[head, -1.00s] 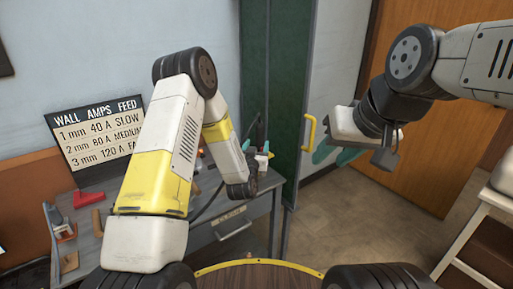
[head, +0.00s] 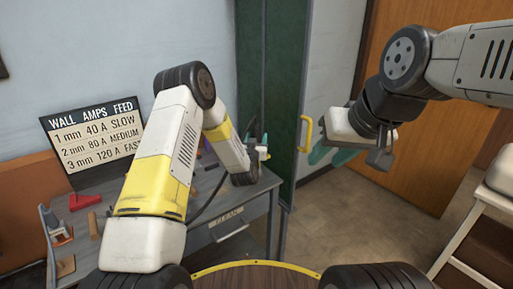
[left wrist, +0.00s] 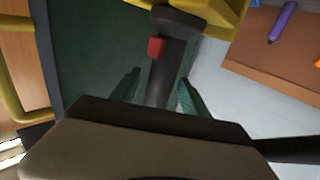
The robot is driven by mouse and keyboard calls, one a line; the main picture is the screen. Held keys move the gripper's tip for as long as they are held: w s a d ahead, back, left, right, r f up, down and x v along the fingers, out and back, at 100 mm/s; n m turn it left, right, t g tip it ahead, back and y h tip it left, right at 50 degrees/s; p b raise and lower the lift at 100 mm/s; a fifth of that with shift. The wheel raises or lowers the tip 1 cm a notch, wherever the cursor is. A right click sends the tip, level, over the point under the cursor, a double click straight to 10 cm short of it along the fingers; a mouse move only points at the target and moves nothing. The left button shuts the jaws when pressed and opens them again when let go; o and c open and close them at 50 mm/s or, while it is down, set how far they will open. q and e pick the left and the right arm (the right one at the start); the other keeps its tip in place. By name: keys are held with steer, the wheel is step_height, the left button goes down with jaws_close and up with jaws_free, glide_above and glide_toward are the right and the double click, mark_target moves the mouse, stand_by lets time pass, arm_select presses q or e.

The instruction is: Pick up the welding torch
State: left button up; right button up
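The welding torch (left wrist: 172,65) shows in the left wrist view as a dark handle with a red trigger, in front of a yellow holder. My left gripper (left wrist: 158,88) has its two teal fingers apart, one on each side of the dark handle. I see no clear contact, and its base hides the lower part of the handle. In the head view my left gripper (head: 258,146) is over the far right end of the workbench, small and partly hidden by my arm. My right gripper (head: 330,154) hangs in free air at the right, its teal fingers apart and empty.
The grey workbench (head: 205,207) holds a red piece (head: 84,201) and hand tools at its left. A settings sign (head: 95,135) leans at the back. A green panel (head: 270,70) stands just behind my left gripper. A white stand (head: 470,235) is at right.

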arm_select(q)
jaws_close()
steer(key=shift+r, duration=0.15)
